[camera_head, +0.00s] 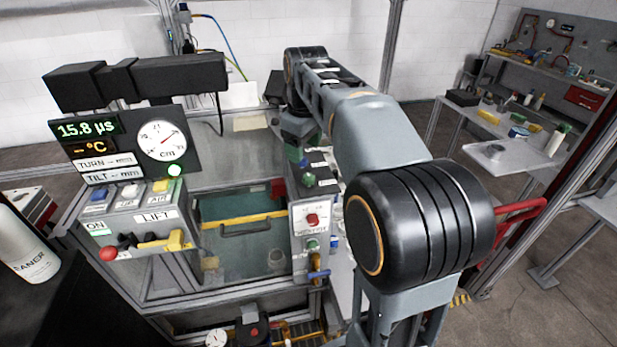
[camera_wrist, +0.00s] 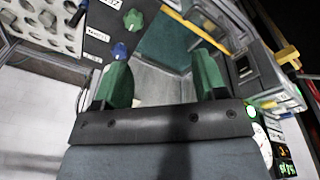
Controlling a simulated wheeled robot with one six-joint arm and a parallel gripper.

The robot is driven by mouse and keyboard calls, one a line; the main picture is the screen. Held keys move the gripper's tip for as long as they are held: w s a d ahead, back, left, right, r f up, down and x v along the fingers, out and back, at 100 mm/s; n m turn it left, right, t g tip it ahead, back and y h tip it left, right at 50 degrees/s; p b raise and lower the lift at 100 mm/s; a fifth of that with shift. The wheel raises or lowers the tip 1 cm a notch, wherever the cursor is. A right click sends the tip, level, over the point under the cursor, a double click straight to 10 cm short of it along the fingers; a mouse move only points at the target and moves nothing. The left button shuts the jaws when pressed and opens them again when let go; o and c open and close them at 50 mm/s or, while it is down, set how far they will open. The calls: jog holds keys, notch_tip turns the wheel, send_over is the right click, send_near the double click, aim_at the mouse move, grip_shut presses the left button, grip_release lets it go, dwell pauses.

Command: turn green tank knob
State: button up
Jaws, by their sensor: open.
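The green knob (camera_wrist: 133,20) sits on a dark panel at the top of the wrist view, beyond my fingertips and apart from them. It also shows in the head view (camera_head: 309,180) on top of the grey control box (camera_head: 299,228). A blue knob (camera_wrist: 119,51) is closer, right by the tip of my left-hand finger, which partly covers its surroundings. My gripper (camera_wrist: 161,72) has green fingers spread wide with nothing between them. In the head view my gripper (camera_head: 295,152) hangs just behind the green knob, partly hidden by my arm.
The box front carries a red knob (camera_head: 312,219) and another green knob (camera_head: 312,244). Left of it is a tank (camera_head: 225,262) with teal water and a yellow-edged part. A readout panel (camera_head: 185,137) and a switch box (camera_head: 137,212) stand at the left.

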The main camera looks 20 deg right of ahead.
jog(key=n+g, duration=0.1)
jog(key=n, duration=0.1)
send_over(309, 177)
jog(key=shift+n, duration=0.4)
notch_tip(309, 177, down, 14)
jog(key=shift+w+f+b, duration=0.1)
jog(key=shift+b, duration=0.35)
jog(key=shift+c, duration=0.3)
jog(key=c, duration=0.8)
jog(key=shift+c, duration=0.2)
